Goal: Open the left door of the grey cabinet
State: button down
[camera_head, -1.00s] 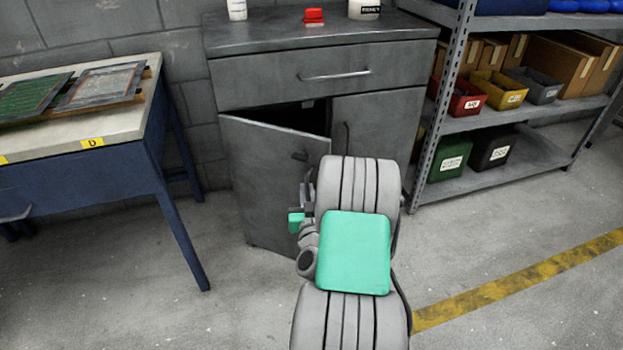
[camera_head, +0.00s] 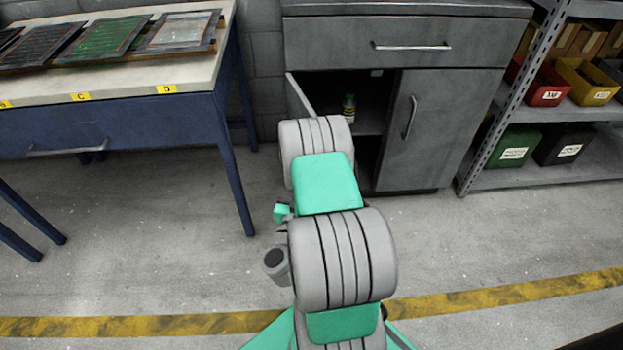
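The grey cabinet (camera_head: 400,28) stands against the back wall, with one drawer on top and two doors below. Its left door (camera_head: 299,97) is swung wide out to the left and shows as a narrow slanted panel, partly behind my arm. The left compartment is dark inside, and a small bottle with a yellow label (camera_head: 349,108) stands in it. The right door (camera_head: 430,130) is closed, with an upright handle. My arm covers the lower left of the opening. My gripper is hidden behind my arm, so I cannot see whether it touches the door.
A blue workbench (camera_head: 110,118) with framed panels stands at the left, one leg near my arm. A metal shelf (camera_head: 590,110) with coloured bins stands at the right. Floor (camera_head: 460,240) right of my arm is clear, crossed by a yellow stripe (camera_head: 500,297).

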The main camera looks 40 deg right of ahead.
jog(key=shift+w+r, duration=0.1)
jog(key=shift+w, duration=0.05)
jog(key=c, duration=1.5)
grip_release()
jog(key=shift+a, duration=0.1)
